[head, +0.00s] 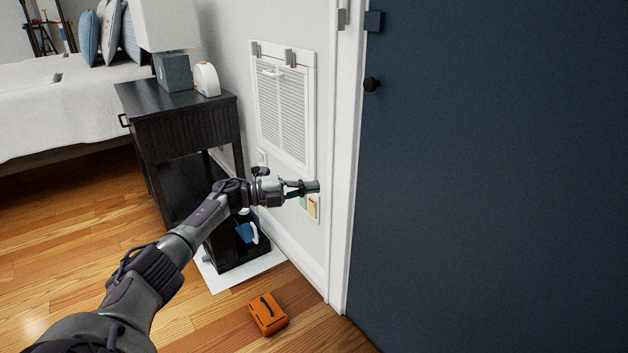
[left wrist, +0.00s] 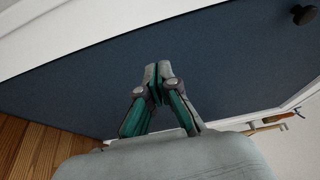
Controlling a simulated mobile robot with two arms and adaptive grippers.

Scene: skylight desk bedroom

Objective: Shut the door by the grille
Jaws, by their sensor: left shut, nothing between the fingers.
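The knob also shows in the left wrist view (left wrist: 302,14). I cannot tell whether the door is fully closed. The white louvred grille (head: 282,110) is on the wall left of the white door frame (head: 345,150). My left gripper (head: 314,187) is shut and empty, below the grille and left of the door in the picture. In the left wrist view its fingertips (left wrist: 158,72) point toward the blue door surface. My right gripper is out of view.
A black nightstand (head: 180,130) with a lamp (head: 172,70) and a white clock (head: 206,79) stands left of the grille. An orange case (head: 267,313) lies on the wood floor before the door frame. A bed (head: 70,105) is at the back left.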

